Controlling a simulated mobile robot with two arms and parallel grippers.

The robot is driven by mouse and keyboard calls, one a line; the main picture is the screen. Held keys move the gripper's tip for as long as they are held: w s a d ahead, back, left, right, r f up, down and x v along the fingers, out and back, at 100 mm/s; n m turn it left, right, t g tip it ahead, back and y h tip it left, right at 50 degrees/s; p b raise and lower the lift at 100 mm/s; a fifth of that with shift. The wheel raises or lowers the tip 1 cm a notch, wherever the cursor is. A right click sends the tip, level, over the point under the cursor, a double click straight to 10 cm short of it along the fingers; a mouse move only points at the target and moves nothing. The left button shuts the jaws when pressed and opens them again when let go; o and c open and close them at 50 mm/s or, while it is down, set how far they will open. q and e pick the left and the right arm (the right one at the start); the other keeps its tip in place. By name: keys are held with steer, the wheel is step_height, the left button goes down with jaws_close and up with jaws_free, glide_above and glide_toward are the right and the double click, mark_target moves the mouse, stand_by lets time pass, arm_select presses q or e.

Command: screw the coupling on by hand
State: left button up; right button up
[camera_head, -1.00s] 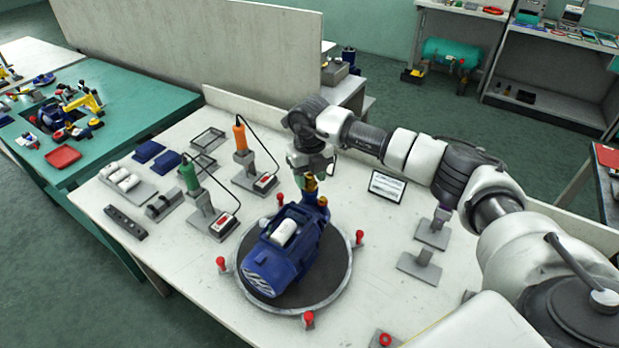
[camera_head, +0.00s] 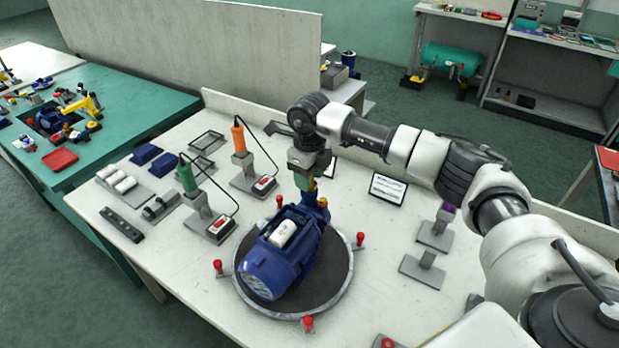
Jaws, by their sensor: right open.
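A blue pump unit (camera_head: 272,262) with a white cylinder (camera_head: 282,233) in its top lies on a round dark turntable (camera_head: 328,283) with red knobs on its rim. At its far end is a brass-coloured fitting (camera_head: 321,203), partly hidden; I cannot make out the coupling clearly. My right gripper (camera_head: 306,180) points down just above this far end, at the fitting. Its jaws are open, but the fingertips are small and I cannot tell whether they touch anything. My left gripper is not in view.
A green-handled tool (camera_head: 187,176) and an orange-handled tool (camera_head: 238,138) stand in holders at left. Grey stands (camera_head: 421,268) and a tablet (camera_head: 388,188) are at right. A low wall (camera_head: 380,160) edges the table's back.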

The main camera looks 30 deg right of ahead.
steer(key=shift+n, duration=0.6)
steer(key=shift+f+n+b, duration=0.15)
steer(key=shift+n+b, duration=0.5)
steer(key=shift+n, duration=1.05)
steer(key=shift+r, duration=0.2)
jaws_close()
